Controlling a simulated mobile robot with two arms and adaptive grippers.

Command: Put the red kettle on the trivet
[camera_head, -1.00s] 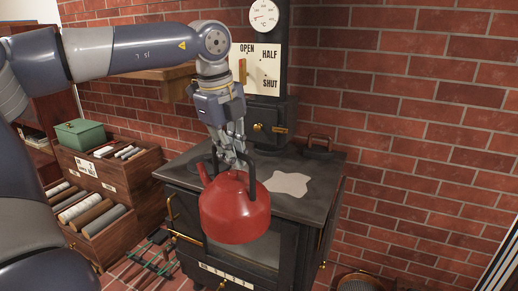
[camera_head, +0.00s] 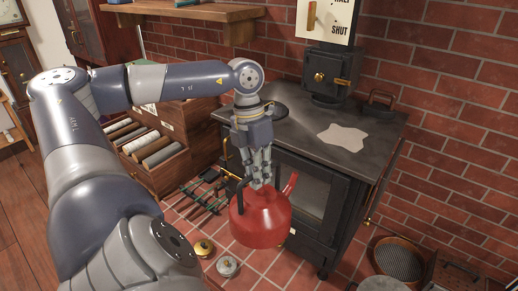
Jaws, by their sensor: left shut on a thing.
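The red kettle (camera_head: 262,221) hangs in front of the stove, over the tiled floor. Its spout points up to the right and its dark handle rises on the left. My left gripper (camera_head: 262,182) points down and is shut on the kettle's handle; the fingers partly hide the grip. A flat, pale, irregular patch (camera_head: 342,137) lies on the black stove top (camera_head: 305,135). My right gripper is out of view.
A crate of rolls (camera_head: 155,150) stands left of the stove. Dark rods (camera_head: 205,190) and two small lidded pots, one brass (camera_head: 203,248) and one grey (camera_head: 228,266), are on the floor. Much of the stove top is clear.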

